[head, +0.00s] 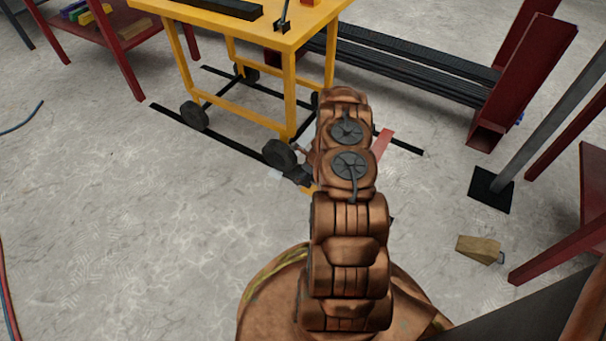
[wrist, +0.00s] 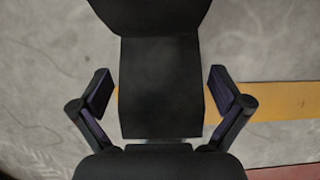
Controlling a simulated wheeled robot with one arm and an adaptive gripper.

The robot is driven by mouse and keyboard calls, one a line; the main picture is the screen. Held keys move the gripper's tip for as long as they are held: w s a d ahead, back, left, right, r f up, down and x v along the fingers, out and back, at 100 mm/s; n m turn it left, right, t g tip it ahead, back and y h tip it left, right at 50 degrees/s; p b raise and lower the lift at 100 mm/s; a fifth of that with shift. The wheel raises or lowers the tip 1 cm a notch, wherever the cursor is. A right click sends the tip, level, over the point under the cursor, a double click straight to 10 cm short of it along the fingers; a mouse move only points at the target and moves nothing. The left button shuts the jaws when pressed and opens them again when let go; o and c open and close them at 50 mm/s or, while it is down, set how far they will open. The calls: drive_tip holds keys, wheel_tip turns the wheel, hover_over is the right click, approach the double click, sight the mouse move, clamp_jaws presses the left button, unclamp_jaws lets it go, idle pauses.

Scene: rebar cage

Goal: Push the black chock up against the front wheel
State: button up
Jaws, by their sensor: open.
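The yellow cart (head: 290,88) stands on black wheels; its nearest wheel (head: 280,154) is just left of my arm's end. In the wrist view, the black chock (wrist: 160,85) lies between the two fingers of my gripper (wrist: 160,95). The fingers are spread, with a gap on each side of the chock. A dark rounded shape, seemingly the wheel (wrist: 150,14), meets the chock's far end in the picture; I cannot tell whether they touch. In the head view, my arm mostly hides the chock and gripper.
A tan wedge (head: 480,249) lies on the floor at the right. A red-framed rack (head: 515,85) with dark bars stands behind. Black strips (head: 186,128) lie under the cart. A yellow floor strip (wrist: 280,95) shows in the wrist view. Open floor lies to the left.

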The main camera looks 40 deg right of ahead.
drive_tip(key=shift+v, duration=5.5)
